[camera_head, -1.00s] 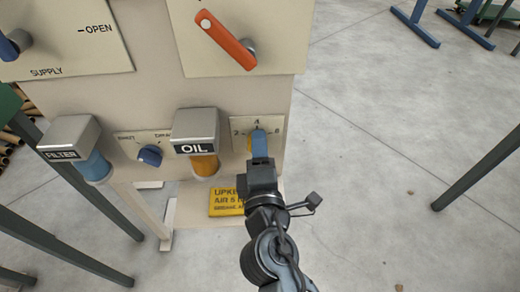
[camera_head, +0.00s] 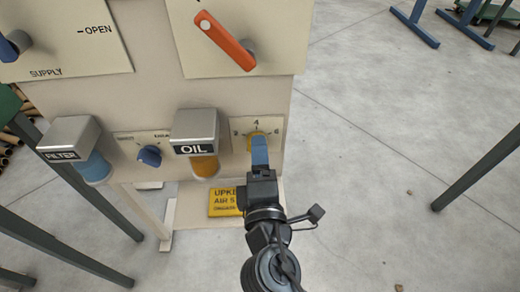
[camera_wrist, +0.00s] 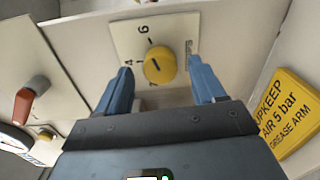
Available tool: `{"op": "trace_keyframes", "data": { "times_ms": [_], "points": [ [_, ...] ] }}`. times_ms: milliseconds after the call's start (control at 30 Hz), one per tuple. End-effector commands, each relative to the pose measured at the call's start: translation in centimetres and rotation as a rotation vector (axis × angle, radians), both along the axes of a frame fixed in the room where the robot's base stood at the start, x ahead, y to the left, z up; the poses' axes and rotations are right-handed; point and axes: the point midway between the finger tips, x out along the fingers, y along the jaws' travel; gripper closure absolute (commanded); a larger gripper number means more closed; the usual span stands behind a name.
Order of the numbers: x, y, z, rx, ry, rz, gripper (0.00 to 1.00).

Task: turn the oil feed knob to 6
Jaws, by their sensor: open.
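The oil feed knob (camera_wrist: 160,65) is a round yellow knob with a short dark mark on its face, on a pale plate (camera_wrist: 120,38). The wrist view shows it turned, with 6 above the knob and 4 at its left. I cannot tell which number the mark points at. In the head view the knob (camera_head: 256,135) is partly hidden behind my gripper (camera_head: 260,141). My gripper is open, with one blue finger on each side of the knob in the wrist view (camera_wrist: 160,68). Gaps show between fingers and knob; nothing is held.
The OIL unit (camera_head: 195,135) juts out just left of the knob plate, with a small blue knob (camera_head: 150,155) and the FILTER unit (camera_head: 70,137) farther left. An orange lever (camera_head: 225,40) is above. A yellow sign (camera_head: 226,201) is below.

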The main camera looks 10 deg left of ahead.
Motion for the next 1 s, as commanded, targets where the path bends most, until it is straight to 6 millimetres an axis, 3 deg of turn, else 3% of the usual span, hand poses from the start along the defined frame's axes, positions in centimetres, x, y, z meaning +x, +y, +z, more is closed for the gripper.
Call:
{"op": "trace_keyframes", "data": {
  "times_ms": [200,400,1000],
  "points": [
    [-3.6,-0.8,-0.1,0.000,0.002,0.001,0.31],
    [-5.2,-1.3,-0.1,0.001,0.002,0.000,0.31],
    [-5.4,-1.5,-0.2,0.006,0.006,0.000,0.31]
  ]
}}
